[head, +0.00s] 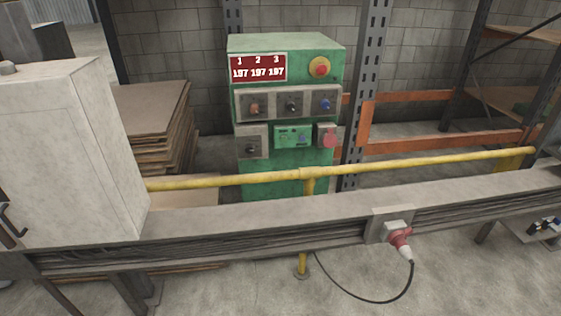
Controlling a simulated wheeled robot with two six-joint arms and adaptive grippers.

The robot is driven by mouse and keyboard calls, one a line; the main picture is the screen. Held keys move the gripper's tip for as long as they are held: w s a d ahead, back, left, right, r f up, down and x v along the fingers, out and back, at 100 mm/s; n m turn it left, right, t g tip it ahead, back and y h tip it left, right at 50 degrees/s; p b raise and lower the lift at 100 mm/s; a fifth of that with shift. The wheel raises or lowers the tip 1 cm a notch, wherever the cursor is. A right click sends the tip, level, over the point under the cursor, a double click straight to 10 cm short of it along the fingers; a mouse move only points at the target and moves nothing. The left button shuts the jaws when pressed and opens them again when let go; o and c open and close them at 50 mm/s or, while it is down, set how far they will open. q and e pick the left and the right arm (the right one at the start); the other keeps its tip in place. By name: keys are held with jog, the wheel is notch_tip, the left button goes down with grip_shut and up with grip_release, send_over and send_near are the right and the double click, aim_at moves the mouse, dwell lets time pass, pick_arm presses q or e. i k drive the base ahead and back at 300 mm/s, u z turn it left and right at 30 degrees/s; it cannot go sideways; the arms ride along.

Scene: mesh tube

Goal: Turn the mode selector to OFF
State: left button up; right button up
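A green control cabinet (288,178) stands upright behind the yellow rail. Its upper row has three rotary knobs on grey plates: a reddish one (255,108), a black one (291,106) and a blue one (326,105). Another dark knob (252,149) sits on a grey plate at lower left, beside a small bright green panel (293,137). Labels and pointer positions are too small to read, so I cannot tell which knob is the mode selector or where it points. Neither of my grippers is in view.
A yellow rail (420,164) and grey cable trough (250,226) cross in front. A grey box (75,150) stands left. A plug (400,239) trails a black cable.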

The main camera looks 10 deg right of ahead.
aim_at(249, 147)
jog(key=k, duration=0.65)
jog(key=z, duration=0.9)
jog(key=i, duration=1.35)
jog(key=u, duration=0.15)
